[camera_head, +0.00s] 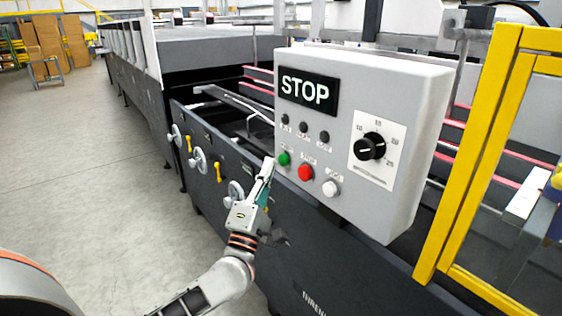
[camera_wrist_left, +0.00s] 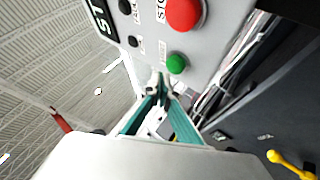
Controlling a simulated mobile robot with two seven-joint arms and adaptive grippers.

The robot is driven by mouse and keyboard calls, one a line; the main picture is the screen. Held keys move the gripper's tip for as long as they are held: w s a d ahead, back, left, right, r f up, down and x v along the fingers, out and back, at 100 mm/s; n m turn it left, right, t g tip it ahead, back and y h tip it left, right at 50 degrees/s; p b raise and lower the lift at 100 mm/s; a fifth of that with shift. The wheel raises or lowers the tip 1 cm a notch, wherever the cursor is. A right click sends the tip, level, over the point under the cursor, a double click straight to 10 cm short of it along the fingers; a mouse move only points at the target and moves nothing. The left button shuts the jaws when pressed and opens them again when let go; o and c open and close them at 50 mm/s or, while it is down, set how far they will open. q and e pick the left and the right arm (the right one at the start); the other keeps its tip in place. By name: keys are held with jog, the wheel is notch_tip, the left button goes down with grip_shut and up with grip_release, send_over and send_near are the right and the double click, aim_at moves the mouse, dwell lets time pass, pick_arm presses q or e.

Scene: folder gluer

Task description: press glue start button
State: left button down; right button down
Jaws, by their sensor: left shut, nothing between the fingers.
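A grey control box (camera_head: 400,88) on the machine carries a display reading STOP (camera_head: 307,91). A green button (camera_head: 284,158), a red button (camera_head: 305,173) and a white button (camera_head: 330,188) sit in a row low on its face. My left gripper (camera_head: 267,164) is shut and empty, its tips just left of and below the green button. In the left wrist view the closed fingertips (camera_wrist_left: 160,80) point toward the panel beside the green button (camera_wrist_left: 177,63), with the red button (camera_wrist_left: 183,14) farther up. I cannot tell whether the tips touch the panel. My right gripper is not in view.
A black rotary knob (camera_head: 370,147) and small black buttons (camera_head: 303,127) are on the same box. A yellow guard frame (camera_head: 483,150) stands to the right. The dark machine side with handwheels (camera_head: 198,160) runs left and back. The concrete floor (camera_head: 85,175) at left is clear.

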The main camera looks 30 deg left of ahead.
pick_arm(q)
jog(key=shift+w, duration=0.1)
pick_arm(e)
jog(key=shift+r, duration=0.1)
pick_arm(q)
jog(key=shift+w+d, duration=0.15)
jog(key=shift+w, duration=0.15)
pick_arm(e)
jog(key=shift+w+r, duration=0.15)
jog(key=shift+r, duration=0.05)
pick_arm(q)
jog(key=shift+w+d, duration=0.2)
jog(key=shift+w, duration=0.25)
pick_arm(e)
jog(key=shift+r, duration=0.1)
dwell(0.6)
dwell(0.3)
pick_arm(q)
jog(key=shift+s+a+p, duration=0.35)
jog(key=shift+s+p, duration=0.2)
jog(key=shift+s, duration=0.35)
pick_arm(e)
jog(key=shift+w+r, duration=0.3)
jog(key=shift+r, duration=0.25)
